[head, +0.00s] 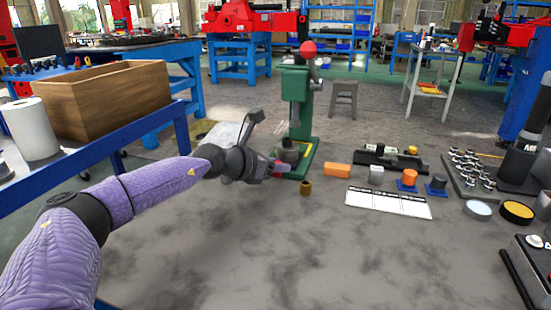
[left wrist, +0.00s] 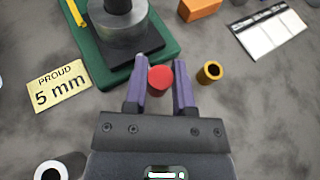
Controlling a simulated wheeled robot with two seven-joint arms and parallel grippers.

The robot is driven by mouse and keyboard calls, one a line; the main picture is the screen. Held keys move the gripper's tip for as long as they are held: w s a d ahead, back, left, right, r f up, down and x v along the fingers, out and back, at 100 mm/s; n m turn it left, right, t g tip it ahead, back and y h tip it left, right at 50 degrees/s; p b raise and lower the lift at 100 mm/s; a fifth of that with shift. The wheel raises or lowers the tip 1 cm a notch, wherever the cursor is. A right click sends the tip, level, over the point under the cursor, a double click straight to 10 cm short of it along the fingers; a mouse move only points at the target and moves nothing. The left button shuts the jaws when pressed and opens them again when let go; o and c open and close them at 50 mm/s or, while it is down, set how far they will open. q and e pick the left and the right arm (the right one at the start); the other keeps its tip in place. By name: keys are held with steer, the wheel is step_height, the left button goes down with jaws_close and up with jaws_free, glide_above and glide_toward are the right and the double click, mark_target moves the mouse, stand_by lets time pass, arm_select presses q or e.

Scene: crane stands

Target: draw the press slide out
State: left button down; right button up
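The green press (head: 297,100) stands on the floor-like grey surface, with a red ball on top. In the left wrist view its green base (left wrist: 165,42) carries a black slide plate (left wrist: 122,73) under a grey steel cylinder (left wrist: 118,30). A red round knob (left wrist: 160,79) is at the front of the slide. My left gripper (left wrist: 160,88) is open, its two purple fingers on either side of the knob, with small gaps showing. In the head view the left gripper (head: 279,169) is at the press base. My right gripper is not in view.
A brass ring (head: 305,188) stands close to the right of my left gripper. An orange block (head: 337,171), a white card (head: 388,202) and a black tray (head: 393,157) lie farther right. A "PROUD 5 mm" label (left wrist: 59,90) lies left of the base. The front area is clear.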

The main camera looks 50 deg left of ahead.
arm_select(q)
steer(key=shift+s+d+f, duration=0.1)
steer(key=shift+d+f, duration=0.1)
steer(key=shift+f, duration=0.1)
steer(key=c, duration=0.5)
jaws_free()
steer(key=shift+r, duration=0.1)
steer(key=shift+c, duration=0.2)
steer(key=shift+o, duration=0.5)
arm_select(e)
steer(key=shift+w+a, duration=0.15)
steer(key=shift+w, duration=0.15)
